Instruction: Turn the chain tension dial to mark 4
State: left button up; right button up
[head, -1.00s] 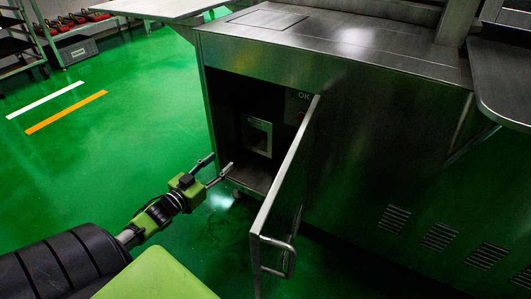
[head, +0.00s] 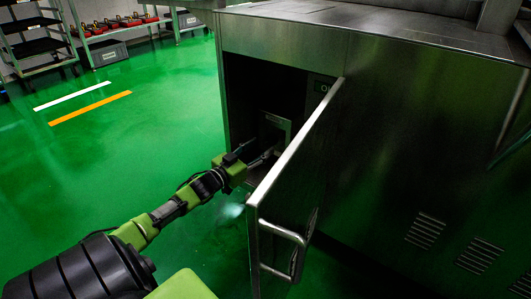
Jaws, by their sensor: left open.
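The steel machine cabinet (head: 400,120) stands with its door (head: 296,165) swung open toward me. Inside the dark compartment a small light-framed panel (head: 283,125) shows, partly covered by my left gripper. The chain tension dial and its marks cannot be made out; the compartment is dark and the gripper and door cover part of it. My left gripper (head: 262,151) is open, its fingers pointing into the opening just in front of the panel. I cannot tell whether they touch anything. My right gripper is not in view.
The open door with its bar handle (head: 282,250) stands close to the right of my left arm. A label (head: 324,87) is half hidden at its top edge. Shelves (head: 38,45) stand at the far left. The green floor left of the cabinet is clear.

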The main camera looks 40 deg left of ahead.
aim_at(269, 141)
pick_arm(q)
jog(key=shift+w+a+b, duration=0.1)
jog(key=shift+w+b, duration=0.75)
jog(key=shift+w, duration=0.9)
jog(key=c, duration=1.1)
